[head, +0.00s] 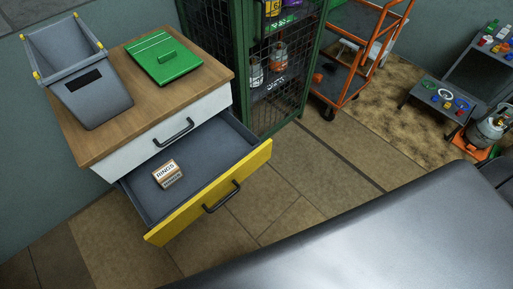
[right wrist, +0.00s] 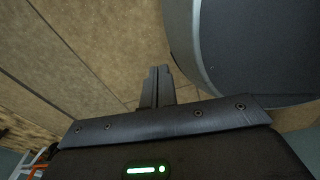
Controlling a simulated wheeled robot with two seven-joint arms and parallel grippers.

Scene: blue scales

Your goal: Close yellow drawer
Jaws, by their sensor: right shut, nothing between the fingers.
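The yellow drawer (head: 212,199) is pulled out of the small wooden-topped cabinet (head: 158,136) at the left of the head view. Its yellow front has a dark bar handle (head: 222,197). A small box marked RINGS (head: 168,175) lies on the grey drawer floor. The white drawer (head: 170,133) above it is shut. My right gripper (right wrist: 157,72) shows in the right wrist view, its fingers together and empty, above the tiled floor. It is not in the head view, so its distance from the drawer cannot be told. My left gripper is in neither view.
A grey bin (head: 88,92) and a green case (head: 164,60) stand on the cabinet top. A green mesh locker (head: 248,110) stands right beside the cabinet. An orange trolley (head: 345,97) is farther right. Tiled floor (head: 285,205) is clear before the drawer.

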